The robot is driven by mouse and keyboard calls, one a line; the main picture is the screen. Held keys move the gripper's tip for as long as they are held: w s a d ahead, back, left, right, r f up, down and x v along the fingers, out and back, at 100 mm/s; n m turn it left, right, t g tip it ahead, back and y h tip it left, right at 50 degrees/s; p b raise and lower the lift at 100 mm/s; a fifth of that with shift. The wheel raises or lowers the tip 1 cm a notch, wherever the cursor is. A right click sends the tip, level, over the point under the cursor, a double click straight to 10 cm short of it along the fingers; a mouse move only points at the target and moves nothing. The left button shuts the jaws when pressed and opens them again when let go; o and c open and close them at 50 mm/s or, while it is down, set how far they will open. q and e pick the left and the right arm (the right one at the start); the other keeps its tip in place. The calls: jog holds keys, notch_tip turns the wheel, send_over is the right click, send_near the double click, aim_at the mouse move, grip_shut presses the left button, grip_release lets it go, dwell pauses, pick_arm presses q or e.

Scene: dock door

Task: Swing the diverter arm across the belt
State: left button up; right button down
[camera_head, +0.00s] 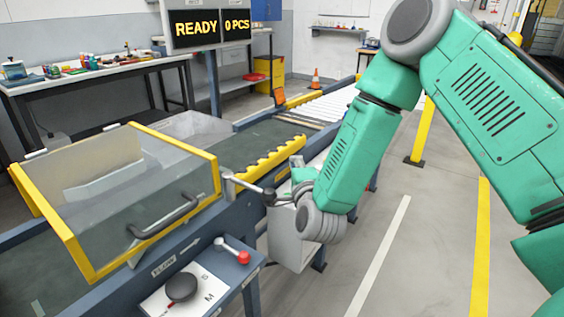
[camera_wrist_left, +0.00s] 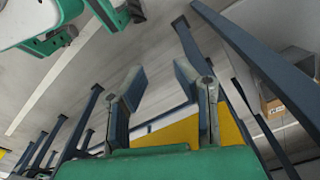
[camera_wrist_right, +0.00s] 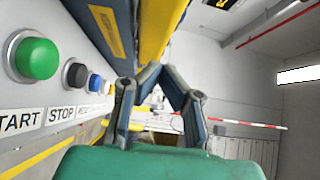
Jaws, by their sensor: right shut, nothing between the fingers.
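The diverter arm (camera_head: 262,160) is a yellow bar with a scalloped edge, lying lengthwise along the near side of the dark belt (camera_head: 222,146). A grey lever with a dark knob (camera_head: 268,196) sticks out near its left end. My right gripper (camera_head: 297,162) is beside the belt's near edge, close to the bar and the lever, and partly hidden by my wrist. In the right wrist view its fingertips (camera_wrist_right: 165,72) meet with nothing between them, below a yellow edge. My left gripper (camera_wrist_left: 159,80) is open and empty; it is outside the head view.
A clear hood with a yellow frame (camera_head: 150,195) covers the belt at left. A grey box (camera_head: 292,238) hangs below my right gripper. The right wrist view shows a green START button (camera_wrist_right: 38,58) close by. A roller section (camera_head: 330,102) continues beyond.

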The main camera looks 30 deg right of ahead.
aim_at(282, 155)
jog(key=shift+w+a+f, duration=0.1)
jog(key=shift+w+a, duration=0.05)
jog(key=shift+w, duration=0.4)
jog(key=shift+w+a+f, duration=0.1)
jog(key=shift+w, duration=0.45)
jog(key=shift+w+d, duration=0.2)
jog(key=shift+w, duration=0.25)
jog(key=shift+a+r, duration=0.15)
jog(key=shift+a, duration=0.3)
jog(key=shift+w+y, duration=0.15)
jog(key=shift+y, duration=0.15)
jog(key=w+n+y, duration=0.1)
jog(key=w+y, duration=0.1)
jog(key=w+a+n+t+y+b, duration=0.1)
jog(key=w+n+y, duration=0.1)
jog(key=y, duration=0.1)
jog(key=w+a+n+y, duration=0.1)
jog(key=w+y, duration=0.1)
jog(key=shift+w+f+n+b, duration=0.2)
jog(key=shift+w+n+b, duration=0.05)
jog(key=shift+n+b, duration=0.15)
jog(key=shift+w+a+n+y, duration=0.25)
jog(key=shift+a+n+y, duration=0.05)
jog(key=shift+a+y, duration=0.2)
pick_arm(q)
jog(key=shift+d+f, duration=0.25)
jog(key=shift+f, duration=0.75)
pick_arm(e)
jog(key=shift+a+r, duration=0.1)
jog(key=shift+r, duration=0.05)
